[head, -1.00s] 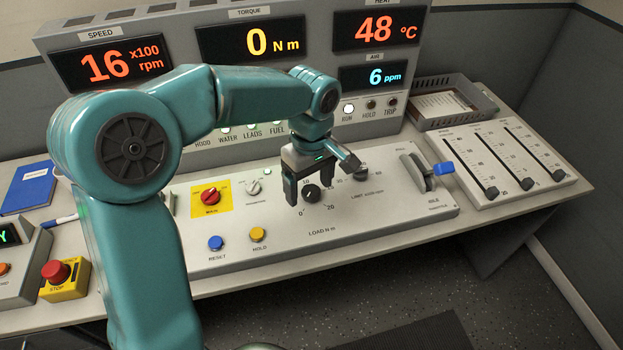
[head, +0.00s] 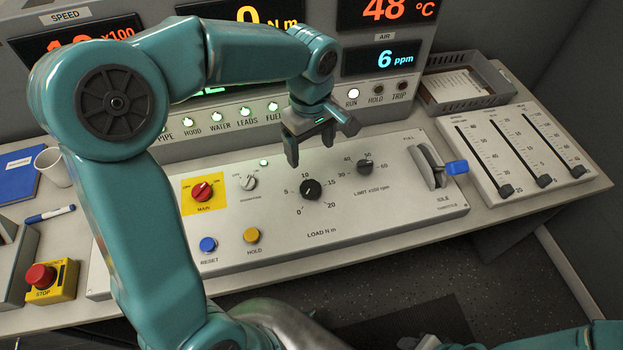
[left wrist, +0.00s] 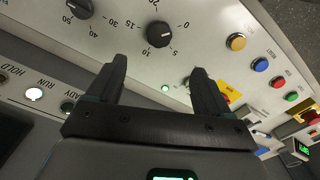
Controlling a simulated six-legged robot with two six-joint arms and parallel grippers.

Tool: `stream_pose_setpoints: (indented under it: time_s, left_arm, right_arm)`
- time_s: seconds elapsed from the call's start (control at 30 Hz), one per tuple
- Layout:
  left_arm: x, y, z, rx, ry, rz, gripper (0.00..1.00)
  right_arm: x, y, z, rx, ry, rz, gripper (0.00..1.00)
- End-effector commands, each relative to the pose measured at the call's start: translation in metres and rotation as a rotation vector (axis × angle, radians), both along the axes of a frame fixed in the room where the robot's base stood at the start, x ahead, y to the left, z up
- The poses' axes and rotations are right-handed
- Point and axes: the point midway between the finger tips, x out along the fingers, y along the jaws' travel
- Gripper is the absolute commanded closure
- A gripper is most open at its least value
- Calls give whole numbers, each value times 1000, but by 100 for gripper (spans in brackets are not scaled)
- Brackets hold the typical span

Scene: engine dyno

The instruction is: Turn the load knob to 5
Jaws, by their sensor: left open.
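The load knob (head: 311,189) is a round black knob on the grey console, with a scale from 0 to 20 around it. It also shows in the left wrist view (left wrist: 159,34), beyond the fingertips. I cannot read its pointer with certainty. My left gripper (head: 310,150) is open and empty, above the panel and just behind the knob in the head view. In the left wrist view the two dark fingers (left wrist: 155,82) are spread apart, and neither touches the knob. The torque display (head: 240,12) is partly cut off and reads 0 N m.
The limit knob (head: 365,167) sits right of the load knob. The red main switch (head: 202,192), blue reset button (head: 208,245) and yellow hold button (head: 252,235) lie left. A blue-handled lever (head: 436,167) and sliders (head: 522,160) stand right. The panel before the load knob is clear.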

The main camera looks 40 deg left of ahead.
Motion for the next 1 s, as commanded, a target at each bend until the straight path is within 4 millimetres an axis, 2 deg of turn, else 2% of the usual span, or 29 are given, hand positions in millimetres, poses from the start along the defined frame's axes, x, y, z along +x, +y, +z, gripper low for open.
stream_pose_setpoints:
  time_s: [0.03, 0.3, 0.5, 0.7, 1.0]
  left_arm:
    - [-2, 0, -13, 0, 7, 0, 20]
    - [-2, -1, -78, 0, 9, -1, 20]
    - [0, -1, -117, 0, 6, 0, 20]
    - [3, 0, -136, 0, 3, 0, 20]
    - [4, 1, -139, 0, 1, 1, 20]
  right_arm:
    - [0, 0, 0, 0, 0, 0, 57]
    - [0, 0, 3, 0, 0, 1, 57]
    - [0, 0, 4, 0, 0, 0, 57]
    - [0, 0, 5, 0, 0, 1, 57]
    - [0, 0, 5, 0, 0, 0, 57]
